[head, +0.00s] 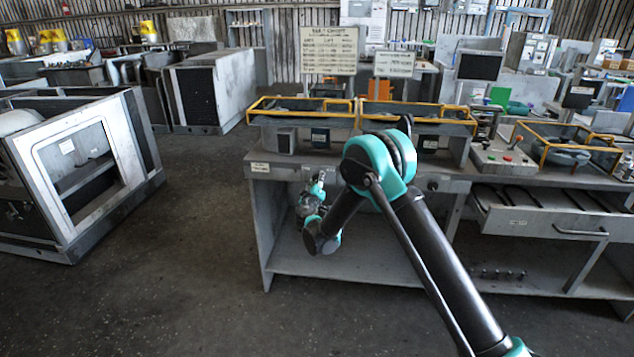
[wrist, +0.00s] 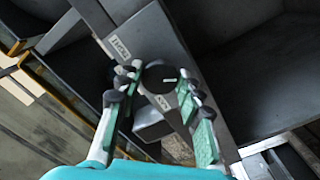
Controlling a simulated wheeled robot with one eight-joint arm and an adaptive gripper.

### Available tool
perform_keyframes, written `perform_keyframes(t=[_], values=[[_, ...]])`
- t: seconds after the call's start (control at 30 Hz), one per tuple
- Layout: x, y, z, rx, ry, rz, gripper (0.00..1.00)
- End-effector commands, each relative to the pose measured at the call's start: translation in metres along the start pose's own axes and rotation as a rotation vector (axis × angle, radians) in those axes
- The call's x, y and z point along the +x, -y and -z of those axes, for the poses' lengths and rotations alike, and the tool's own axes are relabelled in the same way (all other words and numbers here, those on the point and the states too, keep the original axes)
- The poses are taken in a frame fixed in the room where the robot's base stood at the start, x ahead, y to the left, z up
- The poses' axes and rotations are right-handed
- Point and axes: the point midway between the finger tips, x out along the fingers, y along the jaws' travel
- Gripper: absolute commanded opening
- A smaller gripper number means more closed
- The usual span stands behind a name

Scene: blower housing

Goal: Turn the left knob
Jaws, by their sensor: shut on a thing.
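The left knob (wrist: 157,72) is a round black knob with a short white mark on its face. It sits on the grey front panel of the workbench and shows in the wrist view between the fingers. My gripper (wrist: 160,80) has its two green-padded fingers closed around it, one on each side. In the head view my gripper (head: 318,183) is at the bench's front rail, left of the middle, and the knob there is hidden behind it. The knob's lower edge is hard to make out.
The workbench (head: 256,215) carries yellow-framed trays (head: 300,103) on top. Another dark knob (head: 432,185) is farther right on the rail. An open drawer (head: 560,222) sticks out at the right. The floor (head: 190,220) left of the bench is clear.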

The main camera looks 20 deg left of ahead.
Motion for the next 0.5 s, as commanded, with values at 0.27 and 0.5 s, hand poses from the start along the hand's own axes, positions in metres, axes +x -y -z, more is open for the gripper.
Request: perform_keyframes(t=[0.27, 0.5], values=[[-0.0005, 0.0004, 0.0002, -0.262, 0.0, 0.001, 0.07], [-0.0006, 0.0004, 0.0003, -0.49, -0.001, 0.001, 0.07]])
